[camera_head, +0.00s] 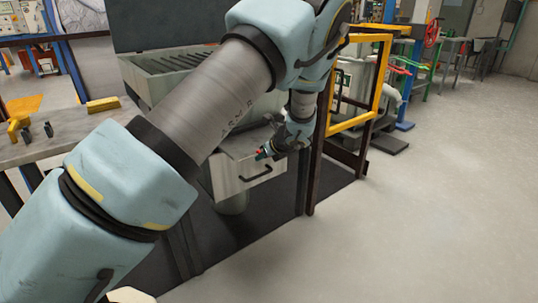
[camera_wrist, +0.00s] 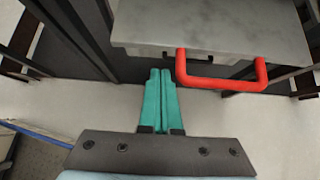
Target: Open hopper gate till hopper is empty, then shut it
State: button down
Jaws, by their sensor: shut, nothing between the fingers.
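In the wrist view a red U-shaped handle (camera_wrist: 222,83) sticks out from the front edge of a grey plate (camera_wrist: 215,25), which looks like the hopper gate. My gripper (camera_wrist: 160,72) has its two teal fingers shut together and empty. The fingertips are just left of the handle and appear apart from it. In the head view my gripper (camera_head: 263,154) is at the front of the machine, above a pale box with a black handle (camera_head: 256,173). The hopper (camera_head: 160,88) has a dark grate on top. My arm hides part of it, and its contents cannot be seen.
A yellow frame (camera_head: 384,80) on dark posts stands close to the right of my gripper. A grey workbench (camera_head: 75,133) with a yellow block (camera_head: 103,105) is at the left. The floor (camera_head: 420,220) at the front right is clear.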

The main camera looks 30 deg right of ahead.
aim_at(256, 152)
jog(key=shift+w+a+r, duration=0.1)
jog(key=shift+w+a, duration=0.05)
jog(key=shift+w, duration=0.55)
jog(key=shift+w+a, duration=0.15)
jog(key=shift+w, duration=0.55)
jog(key=shift+w, duration=0.1)
